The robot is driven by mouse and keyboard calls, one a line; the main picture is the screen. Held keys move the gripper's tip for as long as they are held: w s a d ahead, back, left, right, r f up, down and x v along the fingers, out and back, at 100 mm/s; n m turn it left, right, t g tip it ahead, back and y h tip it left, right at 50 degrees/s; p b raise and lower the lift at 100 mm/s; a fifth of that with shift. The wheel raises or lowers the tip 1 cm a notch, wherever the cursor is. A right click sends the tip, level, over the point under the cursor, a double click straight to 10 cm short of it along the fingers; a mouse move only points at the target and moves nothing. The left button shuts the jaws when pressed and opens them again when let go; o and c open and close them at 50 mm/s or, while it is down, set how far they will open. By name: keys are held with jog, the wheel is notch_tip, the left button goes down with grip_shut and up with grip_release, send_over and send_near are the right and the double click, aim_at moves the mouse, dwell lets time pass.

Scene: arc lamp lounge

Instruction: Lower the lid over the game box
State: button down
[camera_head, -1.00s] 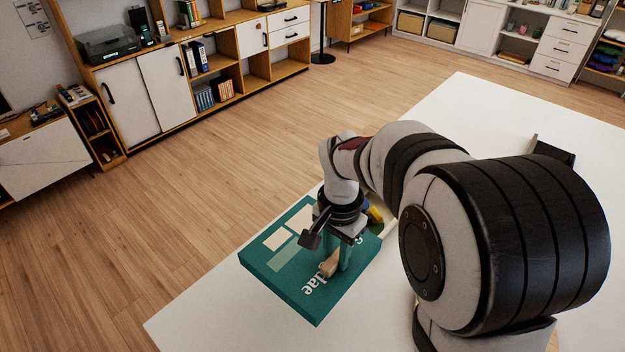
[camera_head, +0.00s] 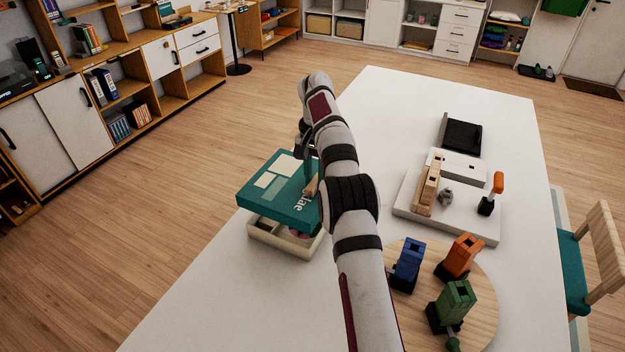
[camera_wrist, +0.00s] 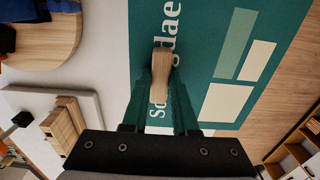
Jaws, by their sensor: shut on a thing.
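The lid (camera_head: 283,196) is teal with pale rectangles and white lettering. It is held above the cream game box (camera_head: 268,236), slightly tilted and offset, with part of the box's compartments showing below its near edge. My gripper (camera_head: 311,181) is shut on the wooden handle of the lid, partly hidden behind my arm in the head view. In the wrist view the fingers (camera_wrist: 163,100) close on the light wooden handle (camera_wrist: 165,72), and the lid (camera_wrist: 200,50) fills the upper middle. The far side of the box is hidden under the lid.
A round wooden board (camera_head: 480,303) carries blue, orange and green pieces at the right front. A white tray (camera_head: 458,226) with wooden blocks and an orange-handled item stands behind it, near a black tray (camera_head: 462,135). The table's left front is clear.

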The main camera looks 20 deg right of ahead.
aim_at(315, 195)
jog(key=shift+f, duration=2.85)
jog(key=shift+f, duration=2.3)
jog(key=c, duration=0.6)
grip_release()
notch_tip(315, 195, up, 12)
jog(key=shift+f, duration=0.1)
jog(key=shift+a, duration=0.1)
